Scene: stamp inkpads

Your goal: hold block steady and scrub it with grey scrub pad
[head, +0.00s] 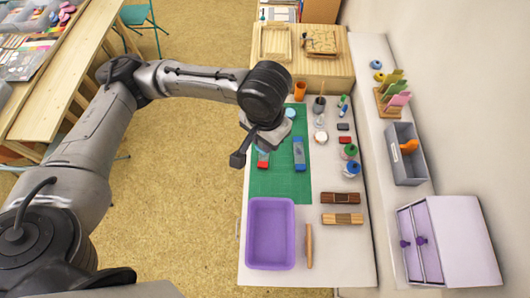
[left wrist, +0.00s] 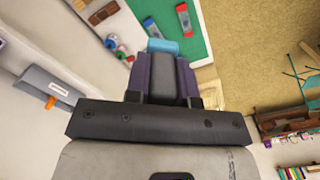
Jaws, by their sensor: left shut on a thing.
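My left gripper (head: 283,122) is over the far part of the green mat (head: 285,188), its fingers mostly hidden by the wrist in the head view. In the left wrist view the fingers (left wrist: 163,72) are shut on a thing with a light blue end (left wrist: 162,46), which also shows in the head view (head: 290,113). I cannot tell whether it is the scrub pad. My right gripper is out of view.
A purple tray (head: 271,264) and a wooden rod (head: 309,246) are at the near end. A grey bin (head: 404,158) and drawer box (head: 447,246) are on the side shelf. The mat's near part is clear.

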